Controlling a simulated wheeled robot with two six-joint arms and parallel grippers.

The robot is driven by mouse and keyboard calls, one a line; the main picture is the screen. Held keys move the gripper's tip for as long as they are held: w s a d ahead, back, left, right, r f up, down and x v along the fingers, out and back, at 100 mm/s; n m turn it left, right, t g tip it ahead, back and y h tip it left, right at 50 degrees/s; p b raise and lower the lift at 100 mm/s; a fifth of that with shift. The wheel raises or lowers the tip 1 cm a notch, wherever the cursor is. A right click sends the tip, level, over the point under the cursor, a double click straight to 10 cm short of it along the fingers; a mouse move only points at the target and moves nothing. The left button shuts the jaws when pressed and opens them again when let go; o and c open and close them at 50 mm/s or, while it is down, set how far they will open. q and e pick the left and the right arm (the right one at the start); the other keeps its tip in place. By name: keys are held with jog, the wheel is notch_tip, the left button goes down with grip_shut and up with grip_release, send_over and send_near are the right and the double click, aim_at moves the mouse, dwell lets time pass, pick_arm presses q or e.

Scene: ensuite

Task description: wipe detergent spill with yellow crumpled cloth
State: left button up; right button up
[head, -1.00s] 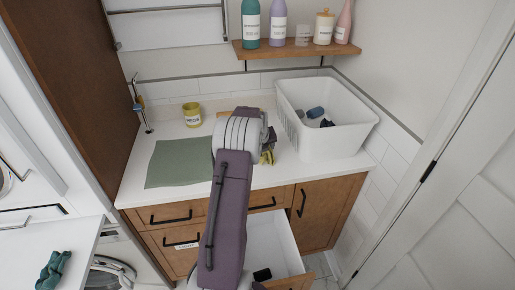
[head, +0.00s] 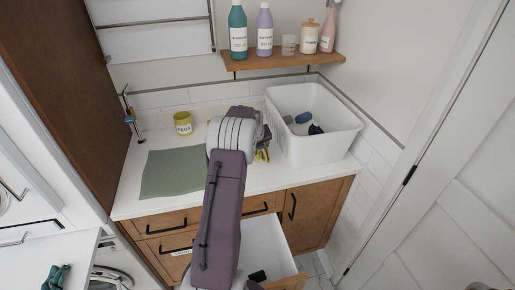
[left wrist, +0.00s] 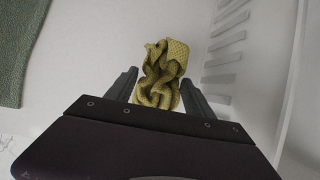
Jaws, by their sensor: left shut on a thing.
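The yellow crumpled cloth (left wrist: 162,75) is between the two fingers of my left gripper (left wrist: 162,88) in the left wrist view. The gripper is shut on it. In the head view the cloth (head: 263,155) shows as a small yellow patch beside my left gripper, over the white counter (head: 190,212), just left of the white basket. My left forearm hides part of the counter. I cannot make out the detergent spill in either view. My right gripper is not in view.
The white basket (head: 312,148) holds dark items. A green mat (head: 172,172) and a yellow cup (head: 183,123) are on the counter's left part. An open drawer (head: 265,245) juts out below. A shelf (head: 285,60) with bottles is above. A dark green cloth (head: 55,277) lies at lower left.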

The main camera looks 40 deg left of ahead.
pick_arm(q)
jog(key=shift+r, duration=0.55)
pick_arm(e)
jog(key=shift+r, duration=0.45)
